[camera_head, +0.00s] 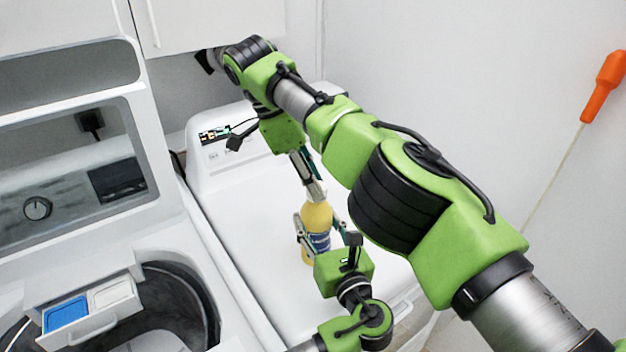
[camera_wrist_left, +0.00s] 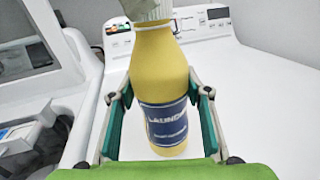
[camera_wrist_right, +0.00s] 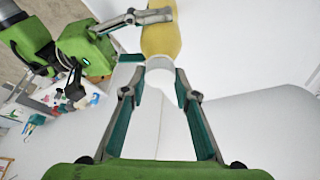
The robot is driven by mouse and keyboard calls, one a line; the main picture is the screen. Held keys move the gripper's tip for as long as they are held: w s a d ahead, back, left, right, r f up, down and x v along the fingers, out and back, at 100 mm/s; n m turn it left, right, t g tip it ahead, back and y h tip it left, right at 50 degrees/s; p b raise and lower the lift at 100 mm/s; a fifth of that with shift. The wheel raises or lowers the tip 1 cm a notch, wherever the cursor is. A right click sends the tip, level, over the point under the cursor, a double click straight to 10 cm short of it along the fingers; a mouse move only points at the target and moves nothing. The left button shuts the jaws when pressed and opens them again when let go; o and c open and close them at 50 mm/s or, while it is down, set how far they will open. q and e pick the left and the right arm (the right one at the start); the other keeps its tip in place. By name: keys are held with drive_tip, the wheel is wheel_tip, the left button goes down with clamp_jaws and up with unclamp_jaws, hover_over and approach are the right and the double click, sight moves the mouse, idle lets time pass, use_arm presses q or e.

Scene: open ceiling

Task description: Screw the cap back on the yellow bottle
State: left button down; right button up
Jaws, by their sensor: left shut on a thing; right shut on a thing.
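The yellow bottle (camera_head: 318,216) stands upright on the white machine top, with a blue "LAUNDRY" label (camera_wrist_left: 168,122). My left gripper (camera_head: 320,232) is shut around the bottle's sides; its two fingers flank the bottle in the left wrist view (camera_wrist_left: 162,95). My right gripper (camera_head: 313,188) comes down from above and is shut on the white cap (camera_wrist_right: 160,67) at the bottle's top. In the right wrist view, the cap lines up with the bottle's end (camera_wrist_right: 162,38). The fingers partly hide the cap, and I cannot tell how tightly it sits on the neck.
The white machine top (camera_head: 250,215) is clear around the bottle. At left is an open machine drum (camera_head: 180,300) with a pulled-out drawer (camera_head: 85,325) holding a blue compartment. A white cabinet (camera_head: 210,20) hangs above. An orange-handled tool (camera_head: 604,85) is against the right wall.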

drive_tip(key=o, duration=0.7)
drive_tip(key=shift+c, duration=0.2)
drive_tip(key=shift+c, duration=0.4)
